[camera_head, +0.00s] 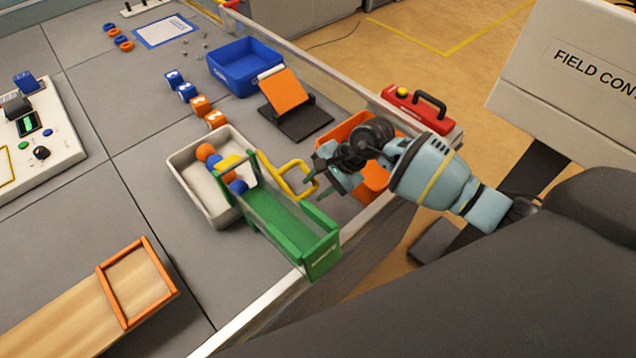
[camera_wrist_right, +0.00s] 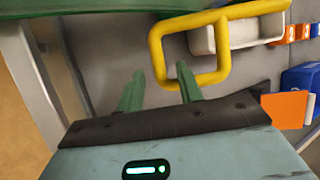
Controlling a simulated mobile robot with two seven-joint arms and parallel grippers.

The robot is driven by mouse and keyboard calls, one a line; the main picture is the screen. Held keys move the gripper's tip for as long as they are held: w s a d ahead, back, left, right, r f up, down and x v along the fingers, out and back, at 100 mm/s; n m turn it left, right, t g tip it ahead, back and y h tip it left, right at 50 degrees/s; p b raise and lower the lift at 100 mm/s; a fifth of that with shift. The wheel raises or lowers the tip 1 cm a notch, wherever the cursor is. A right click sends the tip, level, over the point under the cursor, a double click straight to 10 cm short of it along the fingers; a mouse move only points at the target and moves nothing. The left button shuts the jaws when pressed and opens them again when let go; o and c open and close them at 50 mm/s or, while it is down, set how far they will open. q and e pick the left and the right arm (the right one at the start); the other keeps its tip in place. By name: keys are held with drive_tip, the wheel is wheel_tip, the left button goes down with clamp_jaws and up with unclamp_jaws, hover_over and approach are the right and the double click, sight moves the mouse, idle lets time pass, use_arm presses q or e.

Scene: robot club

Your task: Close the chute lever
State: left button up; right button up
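The green chute (camera_head: 297,228) stands at the table's front edge, sloping toward a light bin. Its yellow lever (camera_head: 288,168) is a looped handle sticking out on the right side of the chute. Orange and blue balls (camera_head: 213,158) sit at the chute's far end. My right gripper (camera_head: 314,180) is at the lever's outer end. In the right wrist view the gripper's green fingers (camera_wrist_right: 158,82) are apart, and the side bar of the yellow loop (camera_wrist_right: 157,52) shows between their tips. Whether they touch it, I cannot tell. My left gripper is out of view.
The light bin (camera_head: 189,184) stands beyond the chute. An orange bin (camera_head: 340,136) and a red case (camera_head: 399,110) lie close to my right arm. A blue bin (camera_head: 226,75) and an orange ramp (camera_head: 285,90) stand farther back. A wooden lane (camera_head: 68,318) lies front left.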

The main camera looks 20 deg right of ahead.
drive_tip(key=shift+c, duration=0.2)
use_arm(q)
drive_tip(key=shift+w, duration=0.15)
use_arm(e)
clamp_jaws()
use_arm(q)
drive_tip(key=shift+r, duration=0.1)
use_arm(e)
drive_tip(key=shift+r, duration=0.15)
